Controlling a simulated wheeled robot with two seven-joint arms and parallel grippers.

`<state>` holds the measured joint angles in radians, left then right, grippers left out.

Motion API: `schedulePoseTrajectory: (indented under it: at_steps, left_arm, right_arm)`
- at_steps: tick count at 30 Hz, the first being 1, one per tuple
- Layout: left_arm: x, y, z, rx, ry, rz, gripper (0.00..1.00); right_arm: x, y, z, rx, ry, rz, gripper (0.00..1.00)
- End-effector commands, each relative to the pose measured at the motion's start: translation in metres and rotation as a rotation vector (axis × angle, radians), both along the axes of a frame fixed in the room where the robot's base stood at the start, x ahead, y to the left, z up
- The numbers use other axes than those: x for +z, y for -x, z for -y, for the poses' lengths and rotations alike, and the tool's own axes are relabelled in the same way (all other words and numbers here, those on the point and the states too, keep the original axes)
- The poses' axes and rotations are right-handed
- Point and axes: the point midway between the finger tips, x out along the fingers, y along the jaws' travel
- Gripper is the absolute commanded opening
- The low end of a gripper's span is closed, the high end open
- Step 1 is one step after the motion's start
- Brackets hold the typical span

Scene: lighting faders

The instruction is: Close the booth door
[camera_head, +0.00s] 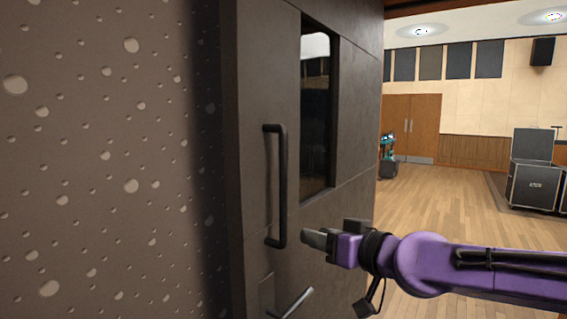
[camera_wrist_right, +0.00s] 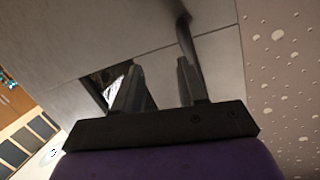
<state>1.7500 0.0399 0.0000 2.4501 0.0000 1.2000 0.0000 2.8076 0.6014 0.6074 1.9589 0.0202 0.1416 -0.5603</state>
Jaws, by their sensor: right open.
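The booth door (camera_head: 347,120) is a dark grey panel with a narrow window (camera_head: 317,115), standing open beside a view of a large hall. A black vertical pull handle (camera_head: 282,185) is on its face, with a silver lever (camera_head: 297,303) below. My right gripper (camera_head: 308,238) is just right of the pull handle's lower end, in front of the door. In the right wrist view its two fingers (camera_wrist_right: 158,88) are apart with nothing between them, and the handle (camera_wrist_right: 188,45) shows beyond them. Whether the fingers touch the door cannot be told. My left gripper is not in view.
A speckled acoustic wall (camera_head: 100,160) fills the left. Beyond the door is an open wooden floor (camera_head: 450,225), with black equipment cases (camera_head: 535,185) at the right and wooden double doors (camera_head: 411,125) at the back.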

Motion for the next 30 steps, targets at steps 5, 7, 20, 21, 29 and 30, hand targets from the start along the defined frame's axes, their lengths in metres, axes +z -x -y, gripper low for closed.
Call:
schedulePoseTrajectory:
  at_steps: [5,7,20,21,29,30]
  left_arm:
    - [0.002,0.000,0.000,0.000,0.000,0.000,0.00]
    - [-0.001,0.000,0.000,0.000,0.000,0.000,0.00]
    - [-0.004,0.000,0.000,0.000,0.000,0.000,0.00]
    - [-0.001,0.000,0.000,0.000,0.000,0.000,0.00]
    - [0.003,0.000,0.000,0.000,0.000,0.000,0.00]
    - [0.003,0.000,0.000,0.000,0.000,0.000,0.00]
  right_arm:
    - [0.117,0.038,-0.002,0.097,0.042,0.238,0.41]
    - [0.129,0.043,-0.002,0.109,0.054,0.271,0.41]
    - [0.136,-0.012,-0.056,0.114,0.055,0.271,0.41]
    - [0.136,-0.017,-0.060,0.113,0.054,0.272,0.41]
    - [0.133,-0.032,-0.074,0.112,0.055,0.274,0.41]
    - [0.132,-0.032,-0.074,0.112,0.055,0.274,0.41]
